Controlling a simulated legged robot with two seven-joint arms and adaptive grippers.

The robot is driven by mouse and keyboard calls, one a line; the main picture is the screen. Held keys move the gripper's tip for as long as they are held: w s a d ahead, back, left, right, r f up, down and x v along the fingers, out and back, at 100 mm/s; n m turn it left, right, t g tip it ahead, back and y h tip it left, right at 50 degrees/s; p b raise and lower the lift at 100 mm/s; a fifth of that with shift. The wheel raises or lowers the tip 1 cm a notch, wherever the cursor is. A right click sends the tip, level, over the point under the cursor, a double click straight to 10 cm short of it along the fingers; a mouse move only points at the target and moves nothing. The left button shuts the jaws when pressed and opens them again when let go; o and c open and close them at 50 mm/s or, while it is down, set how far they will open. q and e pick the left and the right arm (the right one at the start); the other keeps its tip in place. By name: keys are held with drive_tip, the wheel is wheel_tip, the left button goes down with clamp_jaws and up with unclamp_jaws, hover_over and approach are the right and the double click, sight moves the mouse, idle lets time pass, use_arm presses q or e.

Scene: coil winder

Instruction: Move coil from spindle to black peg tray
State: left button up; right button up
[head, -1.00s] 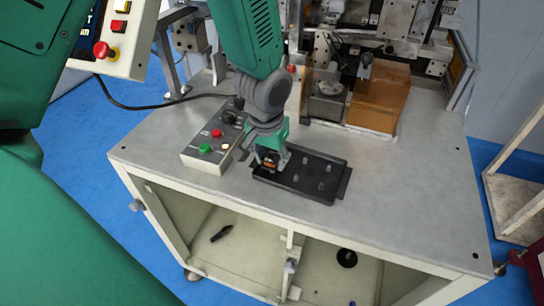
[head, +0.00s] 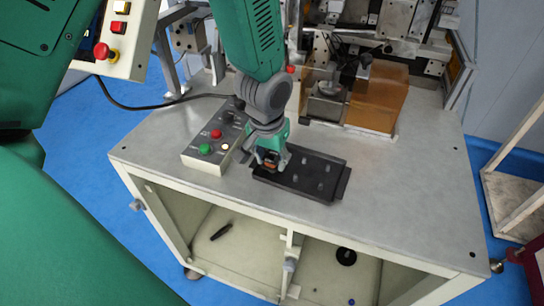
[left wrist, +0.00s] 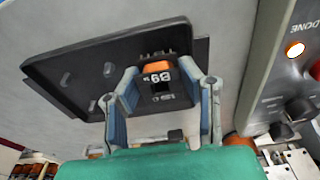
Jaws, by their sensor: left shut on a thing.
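The coil (left wrist: 157,68), orange with a dark centre and pale markings, is between the fingers of my left gripper (left wrist: 163,82) in the left wrist view. In the head view, my left gripper (head: 270,163) points down at the left end of the black peg tray (head: 330,192), with the coil low between its fingers. The left gripper is shut on the coil. The tray also shows in the left wrist view (left wrist: 75,62), with bare pegs beside the coil. I cannot tell whether the coil is seated on a peg. My right gripper is not in view.
A control box (head: 207,160) with green and red buttons stands just left of the tray. The winding machine (head: 345,50) and an amber guard (head: 378,98) are at the back. The table top (head: 410,190) right of the tray is clear.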

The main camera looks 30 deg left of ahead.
use_arm(q)
drive_tip(key=shift+f, duration=0.2)
idle(0.4)
drive_tip(key=shift+f+b, duration=0.55)
drive_tip(key=shift+f, duration=0.3)
drive_tip(key=o, duration=1.1)
drive_tip(key=shift+o, duration=0.2)
drive_tip(key=shift+r, duration=0.3)
wheel_tip(320, 180, up, 11)
drive_tip(key=s, duration=0.1)
drive_tip(key=shift+s+d, duration=0.2)
drive_tip(key=shift+s, duration=0.15)
